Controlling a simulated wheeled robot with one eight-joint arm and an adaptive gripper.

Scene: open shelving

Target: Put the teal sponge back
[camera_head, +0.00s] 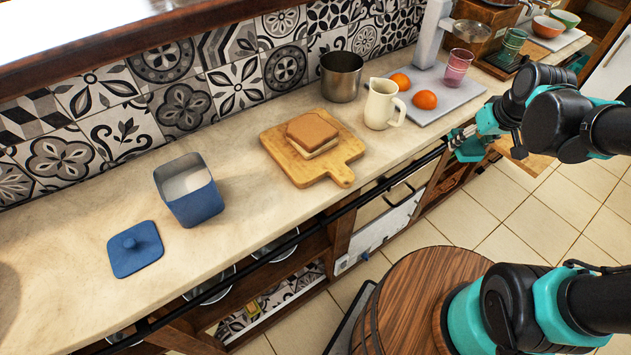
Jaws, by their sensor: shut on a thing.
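My gripper (462,137) is at the right, over the front edge of the counter near the dark rail. It is small in this view and partly hidden by my arm. It is shut on a teal block, which looks like the teal sponge (468,152). The sponge shows just below the fingers, close to the rail; I cannot tell whether it touches the rail. Its teal is close to the teal of my arm, so its outline is hard to make out.
On the counter (255,195) stand a blue canister (195,205), its lid (135,250), a cutting board (343,175) with a sandwich (312,132), a metal pot (341,80) and a cream pitcher (380,105). A grey tray (440,106) holds oranges and a pink glass (457,68). A round wooden stool (415,300) stands in front.

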